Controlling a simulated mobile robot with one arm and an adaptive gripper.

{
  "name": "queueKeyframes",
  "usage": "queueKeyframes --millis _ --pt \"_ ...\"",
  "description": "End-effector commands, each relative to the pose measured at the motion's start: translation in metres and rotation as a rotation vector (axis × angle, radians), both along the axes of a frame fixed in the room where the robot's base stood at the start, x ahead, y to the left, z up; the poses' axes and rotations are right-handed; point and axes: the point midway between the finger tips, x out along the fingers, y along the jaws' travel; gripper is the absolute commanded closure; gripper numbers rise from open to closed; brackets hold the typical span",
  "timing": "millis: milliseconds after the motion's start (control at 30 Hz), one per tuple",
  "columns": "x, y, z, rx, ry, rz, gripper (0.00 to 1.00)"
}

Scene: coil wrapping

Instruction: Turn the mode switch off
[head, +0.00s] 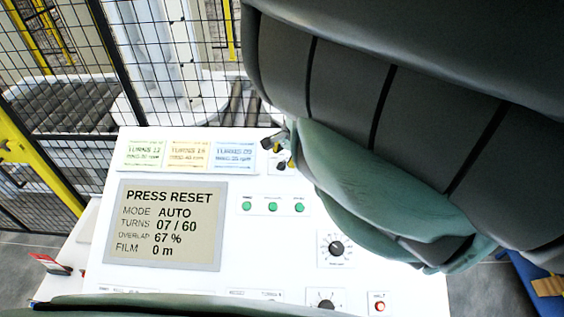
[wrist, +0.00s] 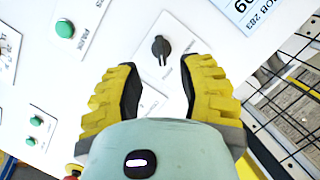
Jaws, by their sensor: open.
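A black rotary switch (wrist: 160,47) sits on a white plate on the panel in the wrist view; its small labels are too blurred to read, so I cannot confirm it is the mode switch. My gripper (wrist: 160,68) is open, its yellow fingers apart on either side below the switch, with nothing between them. In the head view my gripper (head: 279,153) is at the panel's upper right, beside the blue card; my arm hides much of that area. The display (head: 165,225) reads PRESS RESET, MODE AUTO, TURNS 07 / 60, OVERLAP 67 %, FILM 0 m.
Three green buttons (head: 272,207) line the panel's middle. A dial (head: 336,248) and another knob (head: 326,305) are lower right, near a red HALT button (head: 379,306). Three coloured cards (head: 188,154) line the top. Black mesh fence (head: 70,60) stands behind.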

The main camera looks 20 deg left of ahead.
Motion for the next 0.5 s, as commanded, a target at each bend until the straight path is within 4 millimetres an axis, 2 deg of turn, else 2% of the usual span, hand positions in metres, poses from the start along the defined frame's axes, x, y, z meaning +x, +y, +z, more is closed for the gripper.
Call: queueKeyframes --millis 500 --pt "0.005 0.013 -0.045 -0.002 0.000 0.007 0.61"
